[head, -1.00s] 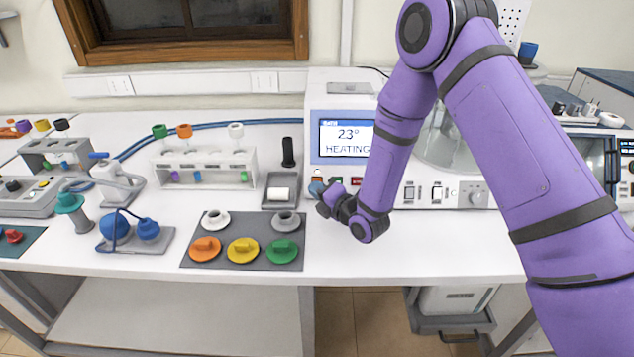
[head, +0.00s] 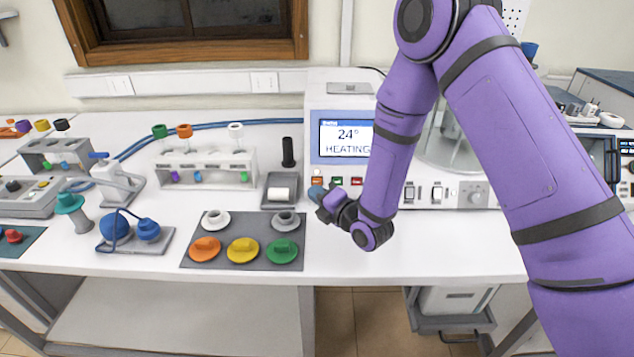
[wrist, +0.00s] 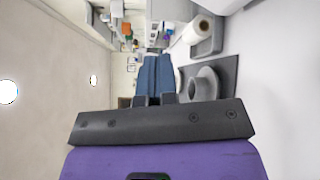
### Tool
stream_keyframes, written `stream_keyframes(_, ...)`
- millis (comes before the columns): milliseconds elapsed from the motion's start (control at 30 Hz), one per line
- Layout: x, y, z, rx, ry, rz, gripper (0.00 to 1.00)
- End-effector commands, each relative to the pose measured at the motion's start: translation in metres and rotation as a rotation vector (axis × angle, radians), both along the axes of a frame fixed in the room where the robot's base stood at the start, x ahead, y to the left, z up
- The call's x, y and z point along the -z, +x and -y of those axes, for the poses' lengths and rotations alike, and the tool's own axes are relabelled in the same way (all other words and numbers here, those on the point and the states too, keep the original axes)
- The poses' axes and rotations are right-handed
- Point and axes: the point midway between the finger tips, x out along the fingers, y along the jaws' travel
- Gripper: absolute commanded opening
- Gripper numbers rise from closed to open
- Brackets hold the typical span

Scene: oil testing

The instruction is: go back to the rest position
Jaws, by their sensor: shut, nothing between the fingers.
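My purple arm reaches down from the upper right in the head view. My gripper (head: 318,192) is just in front of the bath machine (head: 340,100), close to its row of small coloured buttons. Its two blue fingers lie together in the wrist view (wrist: 155,75), with nothing between them. The machine's screen (head: 346,137) reads 24° and HEATING. Part of the machine is hidden behind my arm. I cannot tell from these views whether the fingertips touch it.
A grey mat (head: 224,255) with orange, yellow and green knobbed discs lies left of my gripper. Behind it are a tray (head: 267,203) with a white roll and a white tube rack (head: 160,172). The white table front (head: 400,265) is clear below my arm.

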Motion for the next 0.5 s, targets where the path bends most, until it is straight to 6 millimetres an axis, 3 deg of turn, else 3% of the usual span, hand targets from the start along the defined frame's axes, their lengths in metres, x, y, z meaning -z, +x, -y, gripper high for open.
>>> stream_keyframes(233, -0.012, 0.005, 0.005, 0.014, 0.006, -0.032, 0.0)
stream_keyframes(500, -0.073, 0.025, 0.039, 0.123, 0.057, -0.243, 0.0)
